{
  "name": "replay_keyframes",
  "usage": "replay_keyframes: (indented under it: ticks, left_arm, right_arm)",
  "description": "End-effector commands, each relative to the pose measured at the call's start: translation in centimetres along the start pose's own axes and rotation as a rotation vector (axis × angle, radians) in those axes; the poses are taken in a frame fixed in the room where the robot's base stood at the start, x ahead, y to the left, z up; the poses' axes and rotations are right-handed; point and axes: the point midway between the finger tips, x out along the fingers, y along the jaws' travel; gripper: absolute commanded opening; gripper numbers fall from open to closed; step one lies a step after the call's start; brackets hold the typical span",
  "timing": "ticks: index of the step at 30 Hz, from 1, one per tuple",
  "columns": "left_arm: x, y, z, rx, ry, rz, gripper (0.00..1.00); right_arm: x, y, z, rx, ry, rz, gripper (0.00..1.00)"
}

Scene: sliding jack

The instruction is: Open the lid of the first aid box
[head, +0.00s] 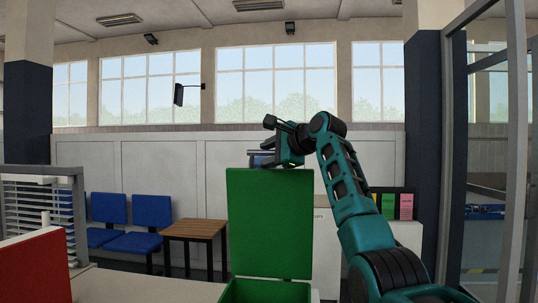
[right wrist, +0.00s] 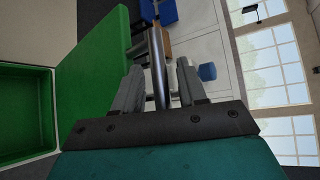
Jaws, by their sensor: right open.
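The green first aid box (head: 265,292) stands at the bottom middle of the head view. Its green lid (head: 270,222) stands upright at the back of the box, so the box is open. The right wrist view shows the lid (right wrist: 92,75) and the inside of the box (right wrist: 25,112), which looks empty where visible. My right gripper (head: 276,157) is at the lid's top edge, partly hidden behind it. Its fingers (right wrist: 160,80) are apart, with the lid to their left in the wrist view. A grey round bar shows between them; I cannot tell what it is. My left gripper is out of view.
A pale counter surface (head: 150,287) lies left of the box, with a red panel (head: 35,268) further left. Blue chairs (head: 135,225) and a small wooden table (head: 195,232) stand behind. A grey metal frame (head: 515,150) rises at the right.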

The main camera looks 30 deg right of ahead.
Motion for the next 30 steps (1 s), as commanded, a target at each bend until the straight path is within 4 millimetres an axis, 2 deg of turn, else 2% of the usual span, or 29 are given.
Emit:
replay_keyframes:
  ticks: [7, 11, 17, 24, 30]
  left_arm:
    - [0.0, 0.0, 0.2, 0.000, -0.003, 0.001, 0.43]
    - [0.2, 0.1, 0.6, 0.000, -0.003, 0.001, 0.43]
    - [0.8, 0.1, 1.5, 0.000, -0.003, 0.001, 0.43]
    - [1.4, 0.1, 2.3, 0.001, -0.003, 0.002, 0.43]
    - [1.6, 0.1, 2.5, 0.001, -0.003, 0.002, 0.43]
  right_arm:
    - [-0.2, 0.0, 0.0, -0.001, 0.000, -0.001, 0.42]
    - [-1.1, 0.0, -0.1, -0.001, 0.000, -0.004, 0.42]
    - [-4.4, 0.1, -0.1, -0.003, 0.001, -0.005, 0.42]
    - [-9.6, 0.1, -0.1, -0.002, 0.001, -0.005, 0.42]
    - [-12.2, 0.0, 0.0, -0.001, 0.001, -0.002, 0.42]
